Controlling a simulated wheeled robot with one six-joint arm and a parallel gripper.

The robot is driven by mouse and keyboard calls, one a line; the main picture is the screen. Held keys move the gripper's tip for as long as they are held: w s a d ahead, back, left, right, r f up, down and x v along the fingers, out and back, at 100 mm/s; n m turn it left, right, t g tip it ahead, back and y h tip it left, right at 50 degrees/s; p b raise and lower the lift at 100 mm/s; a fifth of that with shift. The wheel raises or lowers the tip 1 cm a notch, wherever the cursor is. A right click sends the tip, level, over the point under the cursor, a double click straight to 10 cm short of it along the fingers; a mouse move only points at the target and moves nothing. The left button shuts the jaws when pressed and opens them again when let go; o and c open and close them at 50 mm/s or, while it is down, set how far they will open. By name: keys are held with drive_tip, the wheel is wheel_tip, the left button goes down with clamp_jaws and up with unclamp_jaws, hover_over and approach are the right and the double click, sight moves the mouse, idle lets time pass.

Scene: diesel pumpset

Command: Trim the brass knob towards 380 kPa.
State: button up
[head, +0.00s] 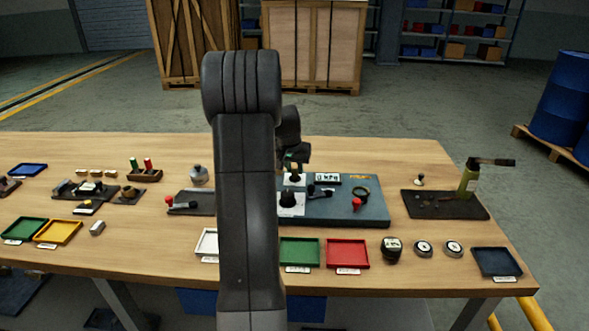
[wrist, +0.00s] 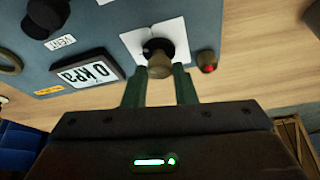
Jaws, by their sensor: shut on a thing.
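The brass knob (wrist: 159,64) stands on a white plate on the blue-grey panel (head: 345,212). In the wrist view my gripper (wrist: 159,74) has one green finger on each side of the knob and is shut on it. In the head view my gripper (head: 294,163) is over the back of the panel, partly hidden by my arm. The display (wrist: 86,73) beside the knob reads 0 kPa, upside down in the wrist view. It also shows in the head view (head: 327,179).
A small red light (wrist: 208,61) sits close beside the knob. In the head view, green (head: 300,266) and red (head: 347,268) trays stand in front of the panel. A hand pump (head: 468,180) stands right.

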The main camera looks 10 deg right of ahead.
drive_tip(key=m+b, duration=0.1)
drive_tip(key=m+h, duration=0.1)
drive_tip(key=m, duration=0.1)
drive_tip(key=shift+w+a+f+g+b, duration=0.1)
drive_tip(key=shift+f+g+b, duration=0.05)
drive_tip(key=shift+g+b, duration=0.2)
drive_tip(key=shift+w+m+g+h+b, duration=0.1)
drive_tip(key=shift+m+g+h+b, duration=0.35)
drive_tip(key=shift+m, duration=1.15)
drive_tip(key=o, duration=1)
drive_tip(key=shift+a, duration=0.1)
drive_tip(key=shift+r, duration=0.25)
drive_tip(key=v, duration=1.3)
drive_tip(key=shift+r, duration=0.35)
drive_tip(key=shift+f, duration=0.15)
